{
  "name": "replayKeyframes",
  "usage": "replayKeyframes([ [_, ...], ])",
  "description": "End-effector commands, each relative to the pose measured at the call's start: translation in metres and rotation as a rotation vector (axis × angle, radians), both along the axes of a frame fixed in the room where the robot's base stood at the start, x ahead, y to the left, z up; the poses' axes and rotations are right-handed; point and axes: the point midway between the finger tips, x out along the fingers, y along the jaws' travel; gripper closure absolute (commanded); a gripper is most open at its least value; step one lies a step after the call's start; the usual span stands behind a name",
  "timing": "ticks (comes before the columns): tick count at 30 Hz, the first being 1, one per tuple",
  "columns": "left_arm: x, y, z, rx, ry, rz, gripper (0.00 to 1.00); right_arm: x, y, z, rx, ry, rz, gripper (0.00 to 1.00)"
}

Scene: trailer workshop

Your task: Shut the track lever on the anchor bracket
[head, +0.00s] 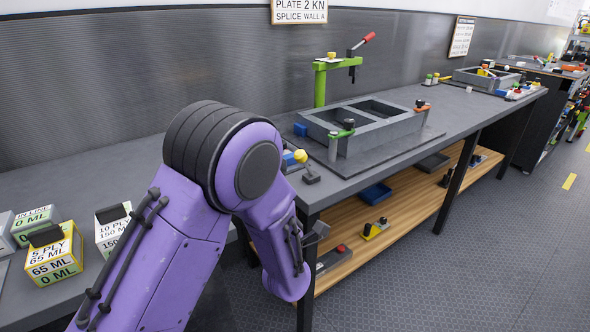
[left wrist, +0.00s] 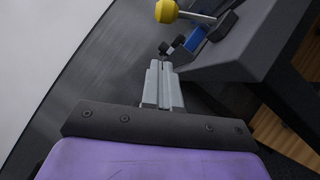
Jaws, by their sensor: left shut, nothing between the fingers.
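A yellow ball knob (head: 300,156) on a short lever sits beside a blue block (head: 288,160) at the near edge of the bench, partly hidden by my left arm. I take this to be the track lever on its bracket. In the left wrist view the yellow knob (left wrist: 166,11) ends a pale rod that runs right to a dark piece, with the blue part (left wrist: 193,39) below it. My left gripper (left wrist: 161,66) is shut and empty, its tips below and apart from the knob. In the head view its fingers are mostly hidden. My right gripper is not in view.
A grey frame fixture (head: 375,122) with green and orange clamps stands on the bench (head: 430,150). A green post with a red-handled toggle clamp (head: 335,68) rises behind it. Labelled boxes (head: 54,255) sit at the left. A wooden shelf (head: 400,215) holds small parts below.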

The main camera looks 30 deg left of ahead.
Motion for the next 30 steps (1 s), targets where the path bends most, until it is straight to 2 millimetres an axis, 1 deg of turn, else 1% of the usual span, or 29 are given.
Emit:
replayKeyframes([
  [1, 0.009, 0.007, 0.005, -0.002, -0.001, 0.002, 1.00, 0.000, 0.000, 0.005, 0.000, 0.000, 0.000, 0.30],
  [6, 0.037, 0.027, 0.015, 0.000, 0.000, 0.001, 1.00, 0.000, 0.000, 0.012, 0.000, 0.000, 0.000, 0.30],
  [9, 0.053, 0.022, 0.024, 0.000, -0.001, -0.001, 1.00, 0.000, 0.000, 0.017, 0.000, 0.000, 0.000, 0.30],
  [12, 0.063, 0.020, 0.028, 0.000, 0.001, -0.001, 1.00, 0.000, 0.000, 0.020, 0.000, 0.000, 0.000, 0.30],
  [18, 0.071, 0.018, 0.030, 0.001, 0.003, 0.000, 1.00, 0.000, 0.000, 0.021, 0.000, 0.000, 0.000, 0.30],
  [26, 0.071, 0.018, 0.030, 0.001, 0.003, 0.000, 1.00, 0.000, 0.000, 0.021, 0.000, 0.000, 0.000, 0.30],
  [30, 0.071, 0.017, 0.033, 0.005, 0.015, 0.000, 1.00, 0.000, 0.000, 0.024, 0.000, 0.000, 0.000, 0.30],
])
